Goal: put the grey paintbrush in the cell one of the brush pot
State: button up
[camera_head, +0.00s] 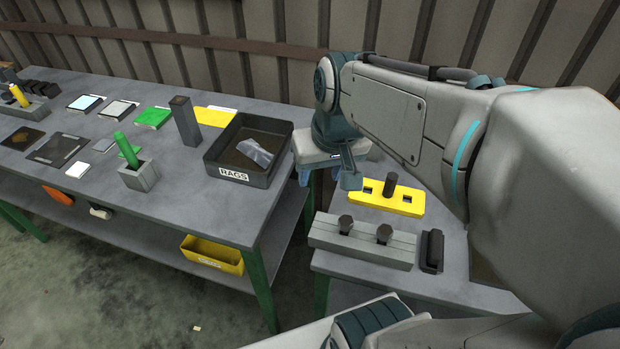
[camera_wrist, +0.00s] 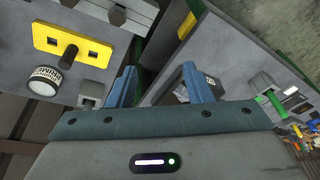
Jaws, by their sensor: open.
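My gripper (camera_head: 318,174) hangs over the gap between the two tables in the head view, partly hidden by its own wrist. In the wrist view its two blue fingers (camera_wrist: 160,84) are apart with nothing between them. A small grey pot (camera_head: 139,177) on the left table holds an upright green-handled thing (camera_head: 126,149); it may be the brush pot, but I cannot make out its cells. The pot also shows at the right of the wrist view (camera_wrist: 262,86). I cannot pick out a grey paintbrush for certain in either view.
A dark RAGS tray (camera_head: 233,176) stands at the left table's right end, beside a tall grey post (camera_head: 185,121). The right table holds a yellow block (camera_head: 403,203) with a dark peg and a grey block (camera_head: 360,244) with two knobs. A yellow bin (camera_head: 212,254) sits below.

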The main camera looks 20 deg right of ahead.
jog(key=shift+n+h, duration=0.3)
jog(key=shift+n, duration=0.1)
jog(key=s, duration=0.1)
jog(key=s+a+f, duration=0.1)
jog(key=s+f, duration=0.1)
jog(key=s, duration=0.1)
jog(key=shift+a+f, duration=0.15)
jog(key=shift+a, duration=0.25)
jog(key=shift+s, duration=0.1)
dwell(0.4)
